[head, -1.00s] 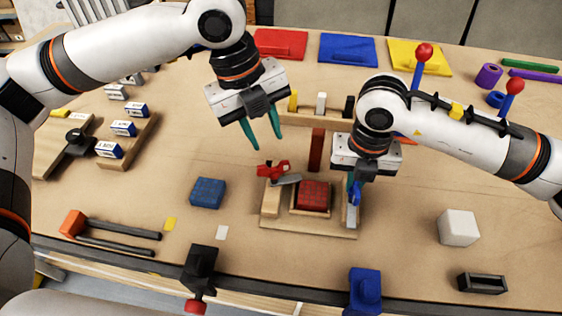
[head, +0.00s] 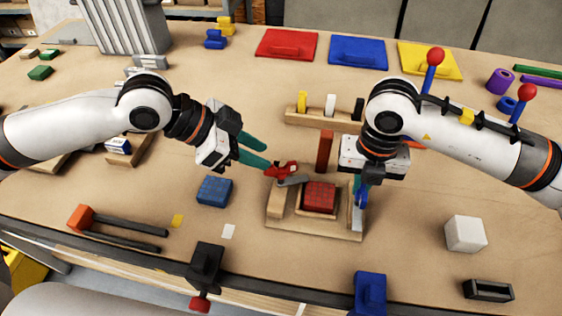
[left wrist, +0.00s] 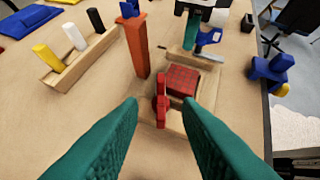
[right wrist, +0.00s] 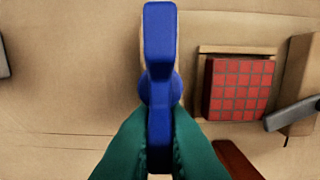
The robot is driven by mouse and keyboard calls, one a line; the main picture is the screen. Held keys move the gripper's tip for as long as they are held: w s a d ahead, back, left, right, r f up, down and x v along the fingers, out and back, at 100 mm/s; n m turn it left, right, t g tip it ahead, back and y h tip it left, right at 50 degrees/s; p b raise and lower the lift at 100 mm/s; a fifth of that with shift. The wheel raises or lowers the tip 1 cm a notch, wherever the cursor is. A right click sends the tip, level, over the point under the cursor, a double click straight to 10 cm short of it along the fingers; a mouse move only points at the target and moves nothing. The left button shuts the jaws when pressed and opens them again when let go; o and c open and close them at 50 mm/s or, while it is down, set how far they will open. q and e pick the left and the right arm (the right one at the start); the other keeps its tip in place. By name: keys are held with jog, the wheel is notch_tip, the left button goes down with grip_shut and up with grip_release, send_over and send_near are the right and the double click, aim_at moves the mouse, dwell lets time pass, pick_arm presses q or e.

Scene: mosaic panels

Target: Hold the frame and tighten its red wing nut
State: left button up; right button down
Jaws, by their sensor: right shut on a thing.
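The wooden frame (head: 290,228) lies on the bench with a red gridded tile block (head: 319,196) in it; the block also shows in the right wrist view (right wrist: 238,88). The red wing nut (head: 284,170) is at the frame's left side, above a grey metal strip. It also shows in the left wrist view (left wrist: 161,106), between and just beyond the fingertips. My left gripper (head: 268,156) is open and tilted, pointing right at the wing nut. My right gripper (right wrist: 158,130) is shut on a blue handle (right wrist: 160,60) at the frame's right side. The handle's lower part is hidden.
A dark red upright bar (head: 325,152) stands just behind the frame. Behind it is a wooden rack (head: 315,116) with yellow, white and black pegs. A blue gridded block (head: 214,191) lies left of the frame, and a white cube (head: 465,233) lies to the right.

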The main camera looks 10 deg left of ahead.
aim_at(279, 164)
pick_arm(q)
jog(key=x, duration=0.6)
jog(key=shift+w+d+f, duration=0.15)
jog(key=shift+d+f, duration=0.1)
jog(key=shift+f, duration=0.05)
grip_shut()
